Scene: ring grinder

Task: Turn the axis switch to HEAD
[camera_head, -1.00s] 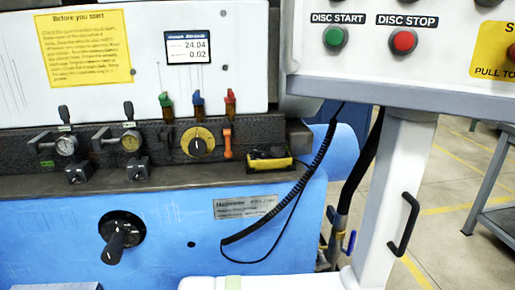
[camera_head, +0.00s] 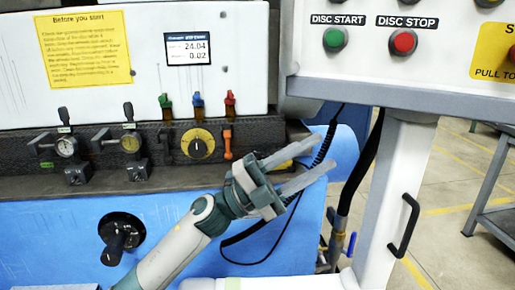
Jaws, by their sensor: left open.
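No switch position marked HEAD can be read. A yellow and black hand unit (camera_head: 284,166) with a coiled cord lies on the ledge, mostly hidden behind my left gripper. My left gripper (camera_head: 323,152) is open and empty, its fingers pointing up and right in front of the hand unit and cord. Contact cannot be told. My right gripper is not in view.
The white control box (camera_head: 400,70) with DISC START and DISC STOP buttons overhangs at right on a white post (camera_head: 392,190).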

